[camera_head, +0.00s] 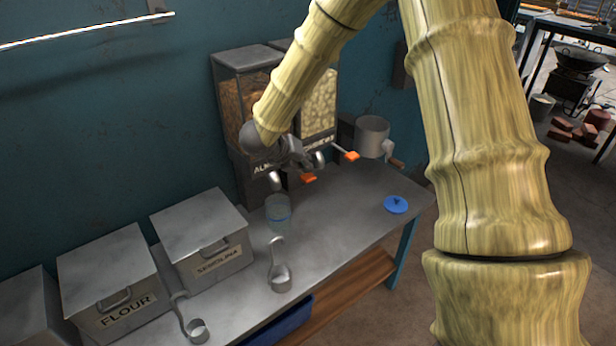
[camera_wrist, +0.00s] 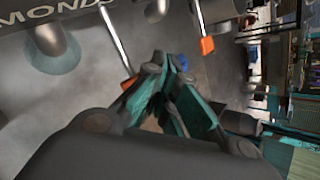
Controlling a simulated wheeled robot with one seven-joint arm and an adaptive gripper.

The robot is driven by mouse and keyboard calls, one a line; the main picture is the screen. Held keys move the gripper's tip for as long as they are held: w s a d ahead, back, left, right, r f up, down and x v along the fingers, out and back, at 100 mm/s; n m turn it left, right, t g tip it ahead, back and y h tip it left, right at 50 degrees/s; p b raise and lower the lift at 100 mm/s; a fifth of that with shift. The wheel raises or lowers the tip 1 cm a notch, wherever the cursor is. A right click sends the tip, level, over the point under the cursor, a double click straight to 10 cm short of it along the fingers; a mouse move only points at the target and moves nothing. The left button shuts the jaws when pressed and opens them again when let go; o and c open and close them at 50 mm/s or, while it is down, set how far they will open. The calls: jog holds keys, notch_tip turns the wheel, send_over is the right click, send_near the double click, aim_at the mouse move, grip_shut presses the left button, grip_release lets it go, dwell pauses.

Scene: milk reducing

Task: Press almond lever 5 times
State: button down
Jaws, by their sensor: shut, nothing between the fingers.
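The dispenser (camera_head: 244,62) stands against the wall with two clear bins. Its left label, partly hidden by my arm, starts "ALM", and "MONDS" (camera_wrist: 68,6) shows in the wrist view. The almond lever (camera_head: 308,178) has an orange tip, which also shows in the wrist view (camera_wrist: 128,83), right beside my fingers. I cannot tell if they touch. The other orange-tipped lever (camera_head: 351,156) is to the right. My gripper (camera_head: 298,158) is shut and empty in front of the dispenser; its fingers (camera_wrist: 158,112) fill the middle of the wrist view. A clear jar (camera_head: 278,214) stands below the almond side.
A scoop (camera_head: 280,278) lies in front of the jar. A blue lid (camera_head: 396,204) lies at the right of the metal table (camera_head: 340,215). A grey grinder-like pot (camera_head: 372,136) stands behind it. Flour (camera_head: 105,275) and semolina (camera_head: 200,240) boxes stand at left.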

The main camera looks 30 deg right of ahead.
aim_at(305, 175)
jog(key=shift+f, duration=0.25)
jog(key=shift+f+b, duration=0.2)
jog(key=shift+b, duration=0.2)
jog(key=shift+f+b, duration=1)
jog(key=shift+f, duration=0.3)
dwell(1.8)
jog(key=shift+r, duration=0.2)
jog(key=shift+r+p, duration=0.85)
jog(key=shift+r, duration=0.7)
jog(key=shift+r+p, duration=1.45)
jog(key=shift+r, duration=1.1)
jog(key=shift+f, duration=0.1)
